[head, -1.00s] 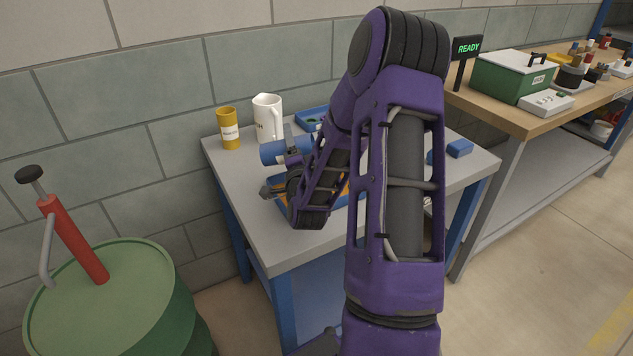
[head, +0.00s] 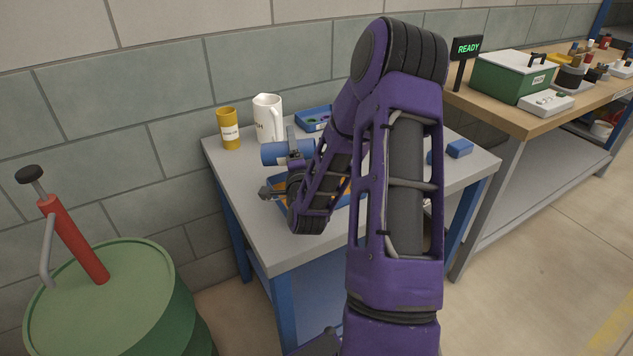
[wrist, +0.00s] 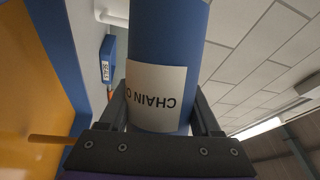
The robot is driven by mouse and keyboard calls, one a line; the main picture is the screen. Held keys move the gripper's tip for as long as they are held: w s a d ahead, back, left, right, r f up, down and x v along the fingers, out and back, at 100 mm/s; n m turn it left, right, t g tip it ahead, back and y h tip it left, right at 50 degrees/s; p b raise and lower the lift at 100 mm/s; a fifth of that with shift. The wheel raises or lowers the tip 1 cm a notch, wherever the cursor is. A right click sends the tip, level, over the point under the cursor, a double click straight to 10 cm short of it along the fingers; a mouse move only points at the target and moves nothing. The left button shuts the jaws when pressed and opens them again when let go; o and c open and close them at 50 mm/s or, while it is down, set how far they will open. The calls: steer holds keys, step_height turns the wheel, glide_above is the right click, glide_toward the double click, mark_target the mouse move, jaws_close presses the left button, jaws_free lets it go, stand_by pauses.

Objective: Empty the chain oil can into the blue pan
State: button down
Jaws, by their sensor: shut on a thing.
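The blue chain oil can (head: 274,153) lies about on its side above the blue pan (head: 286,208), near the table's left side. My gripper (head: 298,150) is shut on the can; in the wrist view the fingers (wrist: 162,115) stand on either side of it, and its white label reads upside down. The pan also shows in the wrist view (wrist: 60,45), with an amber surface inside. A thin amber streak (wrist: 50,138) runs from that surface towards the can and looks like pouring oil. The can's mouth is hidden. My arm hides much of the pan.
A yellow labelled can (head: 229,130) and a white jug (head: 267,118) stand behind the blue can. A blue tray (head: 312,120) is at the back, and a blue block (head: 460,148) lies at the right. A green drum (head: 110,300) with a pump stands left of the table.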

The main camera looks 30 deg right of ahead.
stand_by(0.4)
steer(key=shift+s+d+f+m, duration=0.15)
steer(key=shift+f+m, duration=0.25)
steer(key=shift+m, duration=0.3)
steer(key=shift+w+a+r+n+p, duration=0.15)
steer(key=shift+r+n+p, duration=0.15)
steer(key=shift+r+n, duration=0.35)
steer(key=shift+w+a+r+n+p, duration=0.15)
steer(key=shift+r+n+p, duration=0.15)
steer(key=shift+r+n, duration=0.3)
steer(key=n, duration=0.1)
steer(key=r+n+y, duration=0.1)
steer(key=n, duration=0.1)
steer(key=shift+a+r+n+g, duration=0.15)
steer(key=shift+r+n+g, duration=0.1)
steer(key=shift+r+g, duration=0.05)
steer(key=n+g, duration=0.1)
steer(key=n, duration=0.2)
steer(key=s+d+n+g, duration=0.1)
steer(key=n, duration=0.3)
steer(key=d+n+g+b, duration=0.1)
steer(key=n, duration=0.2)
steer(key=shift+s+d+r+n, duration=0.25)
steer(key=shift+s+r+n, duration=0.05)
steer(key=shift+r+n, duration=0.1)
